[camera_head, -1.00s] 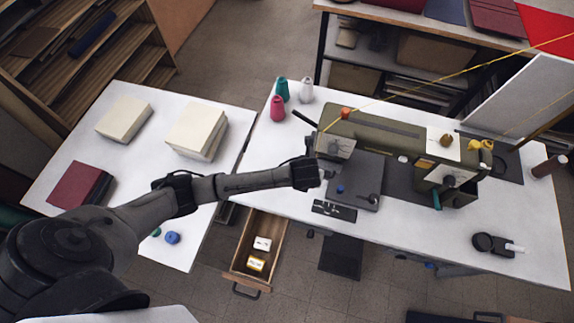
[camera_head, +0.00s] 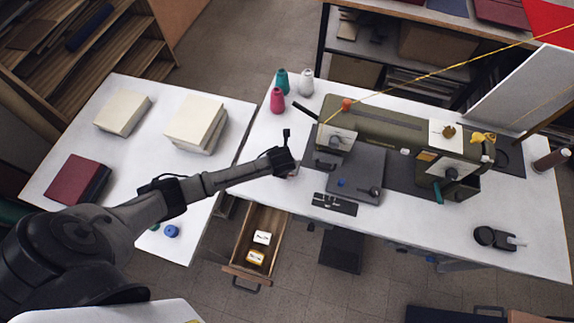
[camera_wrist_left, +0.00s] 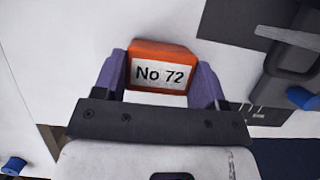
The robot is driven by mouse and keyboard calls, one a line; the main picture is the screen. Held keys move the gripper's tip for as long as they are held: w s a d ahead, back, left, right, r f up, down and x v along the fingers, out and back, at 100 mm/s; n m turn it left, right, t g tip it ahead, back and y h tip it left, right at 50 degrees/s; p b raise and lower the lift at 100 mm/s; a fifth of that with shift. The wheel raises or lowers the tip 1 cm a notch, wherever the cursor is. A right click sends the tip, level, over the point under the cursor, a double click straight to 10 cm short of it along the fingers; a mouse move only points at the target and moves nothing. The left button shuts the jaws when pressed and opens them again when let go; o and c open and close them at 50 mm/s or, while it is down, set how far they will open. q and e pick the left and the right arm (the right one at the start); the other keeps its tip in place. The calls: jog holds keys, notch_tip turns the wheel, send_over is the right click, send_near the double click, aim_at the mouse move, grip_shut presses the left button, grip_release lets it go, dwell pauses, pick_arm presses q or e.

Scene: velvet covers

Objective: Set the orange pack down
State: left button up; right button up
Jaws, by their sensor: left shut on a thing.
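The orange pack (camera_wrist_left: 161,54), with a white label reading "No 72", sits between the purple fingers of my left gripper (camera_wrist_left: 162,78) in the left wrist view. The gripper is shut on it. White tabletop shows around the pack; I cannot tell whether it touches the table. In the head view my left gripper (camera_head: 284,160) is over the sewing table's left part (camera_head: 262,178), left of the sewing machine (camera_head: 395,130). The pack is mostly hidden there by the gripper. My right gripper is not in view.
An open drawer (camera_head: 238,270) holding two small packs (camera_head: 262,238) hangs below the table's front edge. A black plate (camera_head: 335,204) lies to the gripper's right. Thread cones (camera_head: 277,100) stand behind. A side table (camera_head: 150,165) with books is at left.

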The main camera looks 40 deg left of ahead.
pick_arm(q)
jog(key=shift+f, duration=0.2)
jog(key=o, duration=0.9)
jog(key=shift+o, duration=0.2)
jog(key=shift+r, duration=0.4)
jog(key=p+v, duration=0.2)
jog(key=v, duration=0.9)
jog(key=s+d+n+h, duration=0.2)
jog(key=s+d+n, duration=0.6)
jog(key=s+n, duration=0.35)
jog(key=s+a+r+n, duration=0.2)
jog(key=s+n, duration=0.9)
jog(key=n, duration=0.6)
jog(key=shift+v, duration=0.95)
